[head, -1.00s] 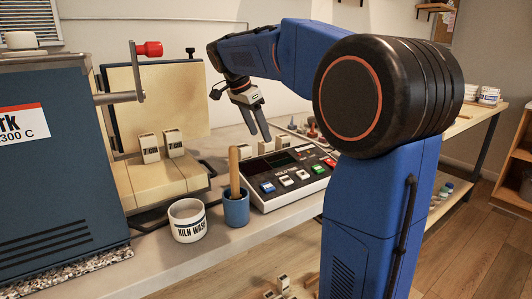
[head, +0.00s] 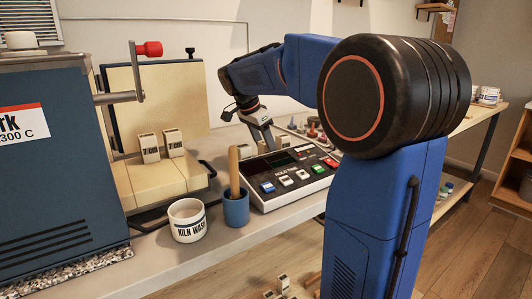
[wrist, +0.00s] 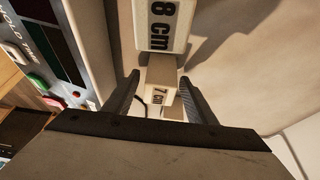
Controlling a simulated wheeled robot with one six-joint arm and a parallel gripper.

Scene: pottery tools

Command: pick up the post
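Cream posts with printed lengths are in view. In the wrist view, one marked 8 cm (wrist: 163,28) stands past my fingertips, and a smaller one marked 7 cm (wrist: 160,97) shows between my fingers, with a gap on each side. In the head view, my gripper (head: 267,142) is low behind the control box, among small cream blocks, one of them (head: 243,151) to its left. My gripper also shows in the wrist view (wrist: 159,78), open with its fingers apart. Two labelled posts (head: 149,146) (head: 173,142) stand on the kiln's cream ledge.
The control box (head: 290,176) with coloured buttons is in front of my gripper. A blue cup (head: 236,209) with a wooden handle and a kiln wash pot (head: 187,221) stand at the bench's front. The blue kiln (head: 55,165) fills the left. Small tools (head: 312,131) lie to the right.

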